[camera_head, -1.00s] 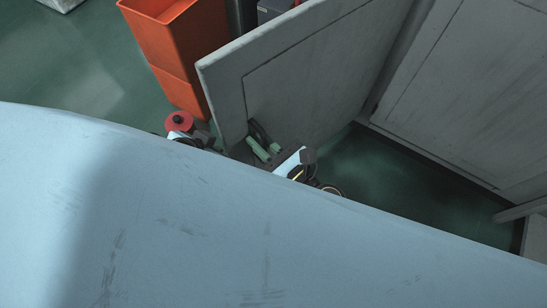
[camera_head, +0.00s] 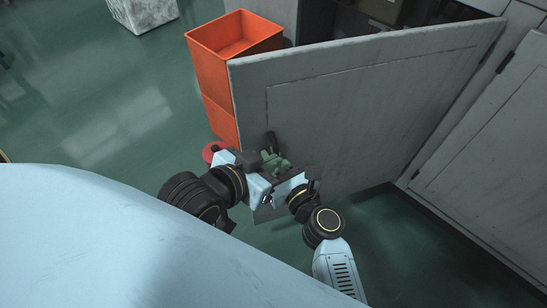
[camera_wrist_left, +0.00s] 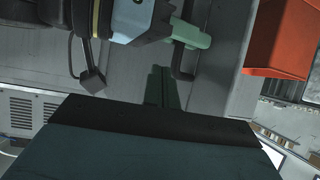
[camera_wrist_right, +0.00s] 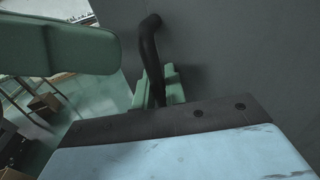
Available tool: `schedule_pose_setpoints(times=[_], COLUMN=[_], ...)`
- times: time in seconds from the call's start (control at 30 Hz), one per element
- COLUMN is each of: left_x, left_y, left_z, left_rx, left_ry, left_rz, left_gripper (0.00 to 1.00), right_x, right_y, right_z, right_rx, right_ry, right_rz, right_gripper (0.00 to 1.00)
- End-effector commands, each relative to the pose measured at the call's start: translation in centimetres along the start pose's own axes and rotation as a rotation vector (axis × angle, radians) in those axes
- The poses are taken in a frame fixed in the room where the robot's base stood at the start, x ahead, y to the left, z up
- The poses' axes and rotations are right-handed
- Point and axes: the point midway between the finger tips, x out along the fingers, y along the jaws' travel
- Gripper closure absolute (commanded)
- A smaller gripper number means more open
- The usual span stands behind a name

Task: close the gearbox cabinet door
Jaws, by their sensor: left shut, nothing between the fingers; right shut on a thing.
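The grey gearbox cabinet door (camera_head: 350,110) stands open in the head view, its free edge at left and its hinge side at right. Its black handle (camera_head: 271,140) is near the free edge, low on the panel. My right gripper (camera_head: 277,163) is at the handle; in the right wrist view its green fingers (camera_wrist_right: 160,90) are shut around the handle bar (camera_wrist_right: 149,45). My left gripper (camera_head: 263,165) is close beside it. In the left wrist view its fingers (camera_wrist_left: 163,88) are shut and empty, near the handle (camera_wrist_left: 186,50) but apart from it.
An orange bin (camera_head: 225,80) stands just behind the door's free edge. The dark cabinet opening (camera_head: 345,20) shows above the door. A closed grey panel (camera_head: 490,150) is at right. Green floor is open at left. My pale body hides the lower left.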

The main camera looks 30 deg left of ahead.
Motion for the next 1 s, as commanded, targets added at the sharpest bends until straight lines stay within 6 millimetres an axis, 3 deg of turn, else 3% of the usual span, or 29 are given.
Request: schedule_pose_setpoints(times=[0.03,0.07,0.17,0.57,0.77,1.0], left_x=[0.0,0.0,0.0,-0.1,-1.0,-3.3], left_y=[0.0,0.0,0.0,-0.1,-0.7,-1.5], left_z=[0.0,0.0,0.0,0.4,3.4,7.5], left_rx=[0.0,0.0,0.0,0.001,-0.002,-0.01], left_ry=[-0.001,-0.001,-0.002,-0.026,-0.202,-0.464], left_rz=[0.0,-0.001,-0.001,-0.002,-0.017,-0.039], left_gripper=[1.0,1.0,1.0,1.0,1.0,1.0], right_x=[0.3,0.3,0.3,-0.4,-2.6,-7.0], right_y=[-0.5,-0.5,-0.4,-0.2,-0.1,-0.2], right_z=[1.2,1.2,1.0,0.6,0.6,0.6], right_rx=[-0.004,-0.004,-0.003,-0.002,-0.002,-0.001], right_ry=[-0.021,-0.021,-0.018,-0.01,-0.008,-0.008], right_rz=[-0.008,-0.008,-0.006,-0.003,-0.002,-0.004], right_gripper=[1.0,0.84,0.71,0.7,0.7,0.7])
